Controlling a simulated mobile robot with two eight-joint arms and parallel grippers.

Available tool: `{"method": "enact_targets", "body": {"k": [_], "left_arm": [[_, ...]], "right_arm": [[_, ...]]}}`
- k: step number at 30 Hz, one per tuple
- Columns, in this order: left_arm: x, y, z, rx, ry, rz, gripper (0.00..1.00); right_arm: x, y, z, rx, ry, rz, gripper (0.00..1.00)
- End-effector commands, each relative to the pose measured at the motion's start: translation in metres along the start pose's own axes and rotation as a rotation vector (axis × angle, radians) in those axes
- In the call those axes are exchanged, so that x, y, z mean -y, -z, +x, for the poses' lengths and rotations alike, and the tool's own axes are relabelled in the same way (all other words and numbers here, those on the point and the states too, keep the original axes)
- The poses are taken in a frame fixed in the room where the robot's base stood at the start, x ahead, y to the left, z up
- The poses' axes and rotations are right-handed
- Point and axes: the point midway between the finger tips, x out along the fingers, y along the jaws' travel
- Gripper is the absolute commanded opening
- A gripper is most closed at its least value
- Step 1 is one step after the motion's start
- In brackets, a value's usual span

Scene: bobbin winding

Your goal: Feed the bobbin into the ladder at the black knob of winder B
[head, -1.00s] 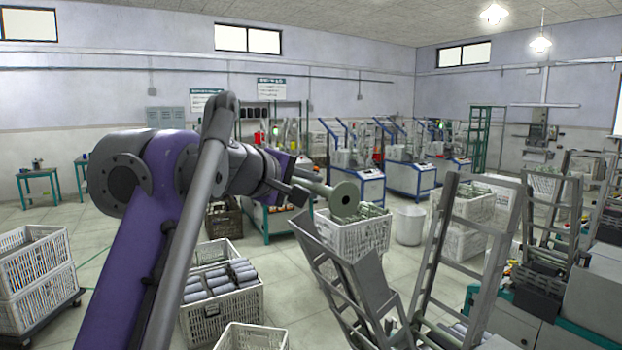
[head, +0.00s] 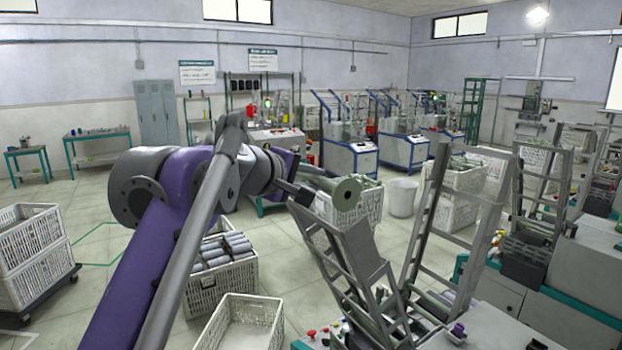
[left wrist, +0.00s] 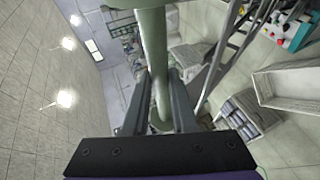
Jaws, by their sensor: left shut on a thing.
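The left wrist view shows the bobbin's long barrel (left wrist: 154,55) between the two fingers. The bobbin is held above a grey ladder (head: 338,262), near its upper end; I cannot tell whether they touch. I cannot make out a black knob there. My right gripper is out of view.
A second tall grey ladder frame (head: 428,225) rises just right. An empty white crate (head: 275,312) and a crate of grey bobbins (head: 207,298) stand on the floor at lower left. Another crate (head: 378,207) stands behind the held bobbin. More machines stand right.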

Motion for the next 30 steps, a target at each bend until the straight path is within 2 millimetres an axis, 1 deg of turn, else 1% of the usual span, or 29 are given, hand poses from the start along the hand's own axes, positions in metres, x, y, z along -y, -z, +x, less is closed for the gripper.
{"method": "enact_targets", "body": {"k": [5,30], "left_arm": [[0.003,-0.001,0.003,0.001,0.001,0.0,0.0],[0.039,-0.015,0.036,0.001,0.001,-0.001,0.0]], "right_arm": [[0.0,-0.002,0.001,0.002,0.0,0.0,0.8],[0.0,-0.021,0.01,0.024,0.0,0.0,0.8]]}}
